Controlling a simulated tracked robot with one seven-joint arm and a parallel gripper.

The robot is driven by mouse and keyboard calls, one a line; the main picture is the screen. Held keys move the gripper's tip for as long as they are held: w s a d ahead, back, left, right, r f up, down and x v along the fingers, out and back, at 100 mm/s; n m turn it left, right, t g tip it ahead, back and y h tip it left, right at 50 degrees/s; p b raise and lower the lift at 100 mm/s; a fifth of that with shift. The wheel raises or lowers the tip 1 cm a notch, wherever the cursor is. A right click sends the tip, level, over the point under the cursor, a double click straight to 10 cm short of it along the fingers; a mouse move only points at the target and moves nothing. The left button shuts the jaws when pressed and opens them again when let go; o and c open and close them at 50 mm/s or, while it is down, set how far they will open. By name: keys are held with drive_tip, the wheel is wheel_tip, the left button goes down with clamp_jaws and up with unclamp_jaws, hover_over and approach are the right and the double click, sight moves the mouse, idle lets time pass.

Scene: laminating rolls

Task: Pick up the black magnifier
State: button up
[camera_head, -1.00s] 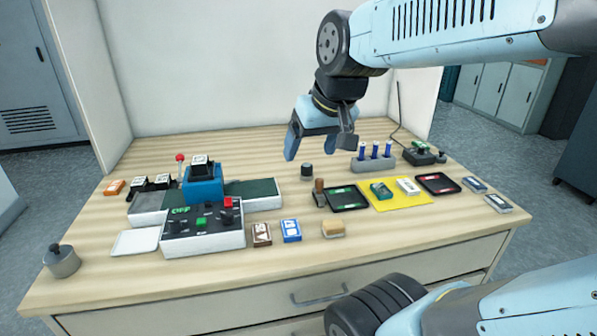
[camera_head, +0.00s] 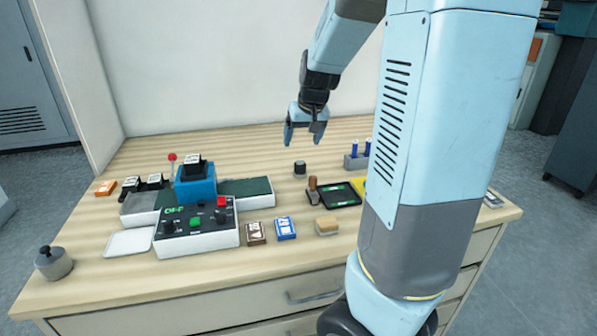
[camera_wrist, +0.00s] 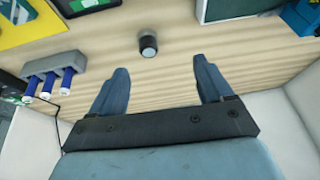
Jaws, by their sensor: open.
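The black magnifier (camera_head: 300,168) is a small dark cylinder standing on the wooden tabletop behind the wooden-handled stamp. In the wrist view it (camera_wrist: 148,46) is seen from above, with a pale lens face, just beyond and between the fingertips. My gripper (camera_head: 304,142) hangs above and slightly behind it, fingers pointing down. In the wrist view my gripper (camera_wrist: 160,72) has its two blue fingers wide apart with nothing between them.
A rack with blue-handled tools (camera_head: 357,160) stands right of the magnifier. A black tray (camera_head: 340,194) and wooden-handled stamp (camera_head: 312,188) lie in front. The laminating machine (camera_head: 197,230) is at left. My arm hides the table's right part.

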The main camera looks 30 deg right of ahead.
sight(300, 163)
drive_tip(key=shift+h, duration=0.5)
drive_tip(key=x, duration=0.4)
drive_tip(key=w+d+x, duration=0.1)
drive_tip(key=x, duration=0.3)
drive_tip(key=d+r+x, duration=0.1)
drive_tip(key=x, duration=0.3)
drive_tip(key=shift+w+d, duration=0.15)
drive_tip(key=shift+w, duration=0.2)
drive_tip(key=shift+x, duration=2.85)
drive_tip(key=shift+w, duration=0.2)
drive_tip(key=shift+c, duration=0.5)
drive_tip(key=c, duration=1.1)
